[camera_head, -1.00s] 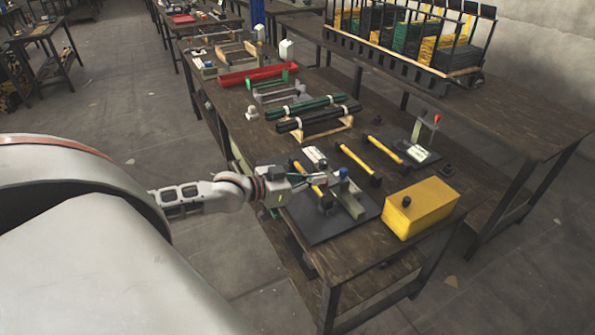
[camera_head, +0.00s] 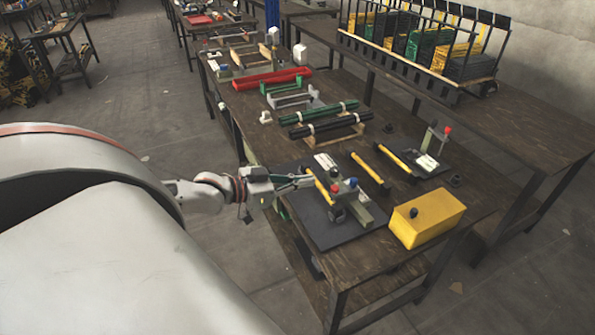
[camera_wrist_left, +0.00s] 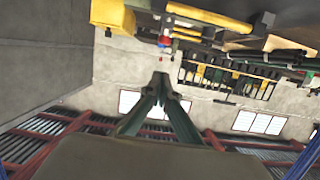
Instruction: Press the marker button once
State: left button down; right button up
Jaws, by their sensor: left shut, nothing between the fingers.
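A small press fixture (camera_head: 358,212) stands on a dark mat (camera_head: 312,222) near the front of the long workbench. I cannot tell for sure which of these is the marker button. My left gripper (camera_head: 312,181) comes in from the left, shut and empty, its tips just left of the fixture and apart from the knobs as far as I can see. My right gripper is out of view.
A yellow box (camera_head: 428,218) with a black knob sits right of the mat. Yellow-handled hammers (camera_head: 370,172) lie behind. A second fixture with a red tip (camera_head: 430,155) stands to the right. Dark and green bars (camera_head: 325,120) rest on stands farther back.

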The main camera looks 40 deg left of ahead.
pick_arm(q)
jog(key=shift+v, duration=1.05)
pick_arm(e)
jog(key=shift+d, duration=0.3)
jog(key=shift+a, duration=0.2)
pick_arm(q)
jog(key=s+d+f+g+y, duration=0.1)
jog(key=s+d+f, duration=0.45)
jog(key=f, duration=0.45)
jog(key=s+d+f+g+y, duration=0.1)
jog(key=s+d+f+y, duration=0.1)
jog(key=s+d+f, duration=0.6)
jog(key=d+f+g, duration=0.1)
jog(key=d+f, duration=0.5)
jog(key=d, duration=0.1)
jog(key=shift+s+d+f, duration=0.25)
jog(key=shift+s+d, duration=0.05)
jog(key=shift+d, duration=0.05)
